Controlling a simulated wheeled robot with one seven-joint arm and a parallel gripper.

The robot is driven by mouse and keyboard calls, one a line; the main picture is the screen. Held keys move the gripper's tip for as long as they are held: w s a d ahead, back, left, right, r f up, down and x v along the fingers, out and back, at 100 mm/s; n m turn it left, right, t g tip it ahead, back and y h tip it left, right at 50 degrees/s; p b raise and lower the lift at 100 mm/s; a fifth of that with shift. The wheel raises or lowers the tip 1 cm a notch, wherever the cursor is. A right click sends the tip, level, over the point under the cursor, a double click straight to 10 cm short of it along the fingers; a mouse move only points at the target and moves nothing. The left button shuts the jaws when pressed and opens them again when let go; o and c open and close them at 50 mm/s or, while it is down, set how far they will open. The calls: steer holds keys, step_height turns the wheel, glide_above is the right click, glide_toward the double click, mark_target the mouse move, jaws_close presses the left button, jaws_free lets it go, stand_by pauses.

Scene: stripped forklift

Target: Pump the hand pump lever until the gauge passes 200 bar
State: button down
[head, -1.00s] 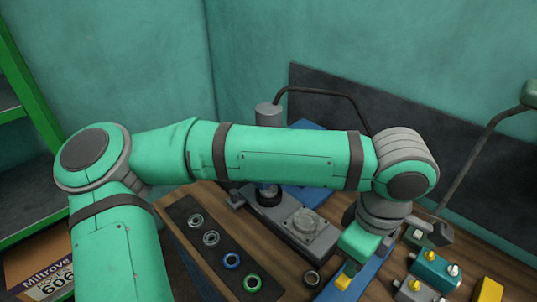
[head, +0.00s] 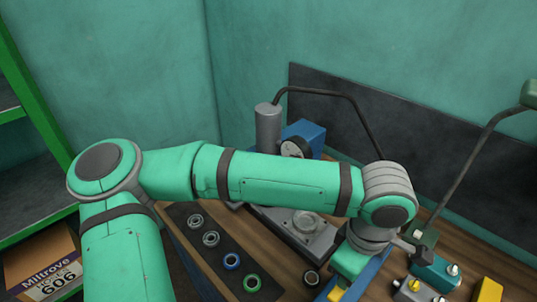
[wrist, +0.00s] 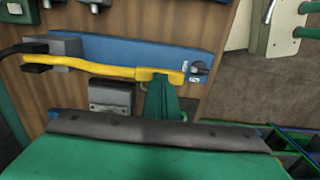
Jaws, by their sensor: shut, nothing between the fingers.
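The yellow pump lever (wrist: 105,68) lies along the blue pump body (wrist: 150,52) in the wrist view. A small yellow part of the lever (head: 336,294) shows below my gripper in the head view. My gripper (wrist: 162,84) is shut and empty, its green fingers at the lever's right end. They appear to touch it, but I cannot be sure. In the head view my gripper (head: 346,272) is low over the bench, beside a blue strip. The round gauge (head: 294,148) has a pale dial against a blue box; its reading is too small to tell.
A grey cylinder (head: 268,130) with a dark hose stands behind my arm. A dark mat (head: 222,248) holds several rings at the front left. Teal and grey valve blocks (head: 437,272) and a yellow block (head: 489,290) lie right of my gripper. A dark panel stands behind the bench.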

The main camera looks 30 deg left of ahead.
step_height(320, 180, up, 5)
steer(key=shift+w+r, duration=0.1)
step_height(320, 180, up, 7)
steer(key=shift+r, duration=0.2)
stand_by(0.5)
stand_by(0.5)
